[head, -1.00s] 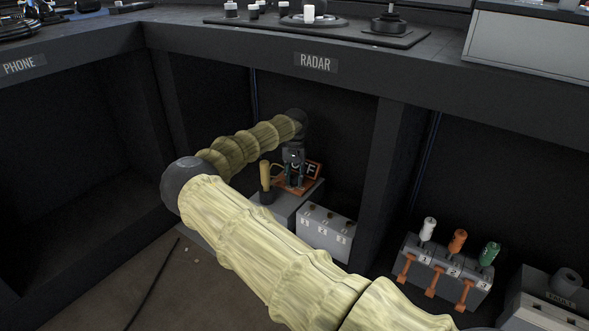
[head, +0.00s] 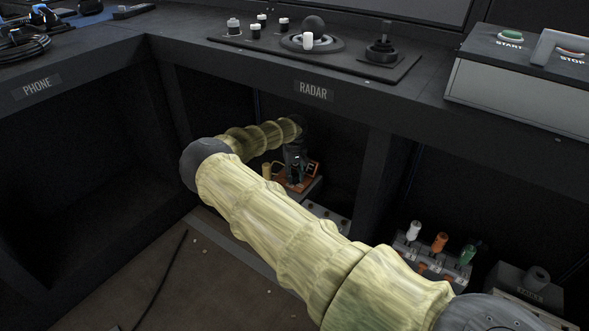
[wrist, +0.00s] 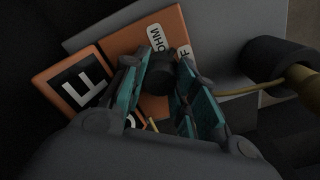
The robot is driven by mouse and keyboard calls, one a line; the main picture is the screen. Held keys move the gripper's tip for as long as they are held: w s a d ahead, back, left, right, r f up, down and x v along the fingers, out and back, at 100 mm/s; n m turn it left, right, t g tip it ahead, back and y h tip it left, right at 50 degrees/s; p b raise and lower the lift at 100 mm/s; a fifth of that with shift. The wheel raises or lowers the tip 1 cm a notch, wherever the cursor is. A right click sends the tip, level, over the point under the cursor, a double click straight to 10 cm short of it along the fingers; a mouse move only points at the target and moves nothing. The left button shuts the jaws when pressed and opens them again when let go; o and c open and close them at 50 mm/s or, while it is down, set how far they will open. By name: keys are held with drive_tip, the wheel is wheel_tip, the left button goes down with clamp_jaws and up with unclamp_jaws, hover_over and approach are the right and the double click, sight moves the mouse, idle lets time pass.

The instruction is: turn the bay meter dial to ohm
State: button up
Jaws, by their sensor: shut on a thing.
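The bay meter is an orange unit (wrist: 172,28) on a grey box inside the bay under the RADAR label. In the wrist view its face shows an "OHM" label (wrist: 157,37) and part of another label ending in "F" (wrist: 184,52). A dark round dial (wrist: 160,76) sits between the teal pads of my gripper (wrist: 162,82), which is shut on it. The dial's pointer cannot be made out. In the head view my gripper (head: 295,165) is at the meter, which shows as a small orange patch (head: 300,186) partly hidden by my gripper.
White, orange and green handles (head: 440,242) stand in the right bay. The RADAR desk (head: 345,92) overhangs the meter.

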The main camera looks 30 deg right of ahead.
drive_tip(key=n+p, duration=0.3)
drive_tip(key=p, duration=0.1)
drive_tip(key=shift+s+r, duration=0.1)
drive_tip(key=shift+r, duration=0.05)
drive_tip(key=shift+f+n+p, duration=0.2)
drive_tip(key=shift+n+p, duration=1.1)
drive_tip(key=shift+n, duration=0.4)
drive_tip(key=o, duration=1)
drive_tip(key=shift+r, duration=0.15)
